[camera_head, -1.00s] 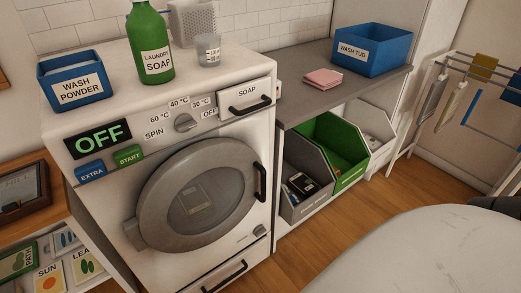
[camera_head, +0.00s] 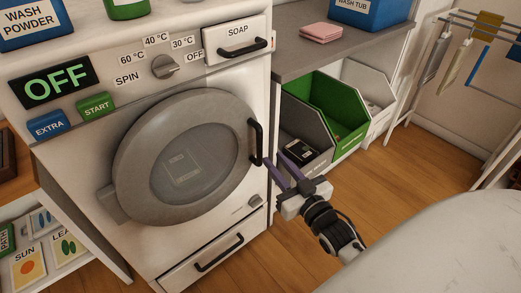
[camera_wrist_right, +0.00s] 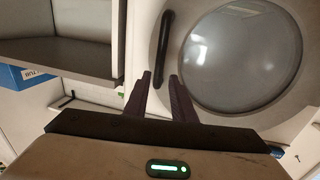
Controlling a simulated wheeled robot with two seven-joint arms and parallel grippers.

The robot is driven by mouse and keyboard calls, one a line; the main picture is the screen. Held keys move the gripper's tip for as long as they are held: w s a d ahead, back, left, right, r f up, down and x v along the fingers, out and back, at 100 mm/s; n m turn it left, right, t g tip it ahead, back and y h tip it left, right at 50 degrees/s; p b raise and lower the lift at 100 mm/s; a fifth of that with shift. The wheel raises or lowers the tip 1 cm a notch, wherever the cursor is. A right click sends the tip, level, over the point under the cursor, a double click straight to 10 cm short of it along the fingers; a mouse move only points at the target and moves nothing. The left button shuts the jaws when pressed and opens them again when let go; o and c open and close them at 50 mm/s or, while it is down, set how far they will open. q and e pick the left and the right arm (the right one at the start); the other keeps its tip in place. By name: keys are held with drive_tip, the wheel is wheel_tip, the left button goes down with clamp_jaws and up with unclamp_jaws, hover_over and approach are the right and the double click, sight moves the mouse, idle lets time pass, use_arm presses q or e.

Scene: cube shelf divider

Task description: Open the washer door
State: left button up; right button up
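The white washer (camera_head: 90,150) stands at the left of the head view, its display reading OFF. Its round grey door (camera_head: 135,130) is shut, with a dark vertical handle (camera_head: 256,142) on the right edge. My right gripper (camera_head: 284,163) is open and empty, just to the right of the handle's lower end. In the right wrist view, the two purple fingers (camera_wrist_right: 158,88) are apart, and the door handle (camera_wrist_right: 164,48) is beyond their tips. I cannot tell whether a finger touches it. My left gripper is not in view.
A soap drawer (camera_head: 236,42) is above the door and a lower drawer (camera_head: 215,255) below it. Right of the washer are a grey bin (camera_head: 297,118) and a green bin (camera_head: 330,98) under a grey counter (camera_head: 290,62). A drying rack (camera_head: 440,75) stands at far right.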

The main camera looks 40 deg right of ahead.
sight(261, 143)
drive_tip(key=w, duration=0.3)
drive_tip(key=w+d, duration=0.1)
drive_tip(key=w, duration=0.6)
drive_tip(key=shift+d+r, duration=0.15)
clamp_jaws()
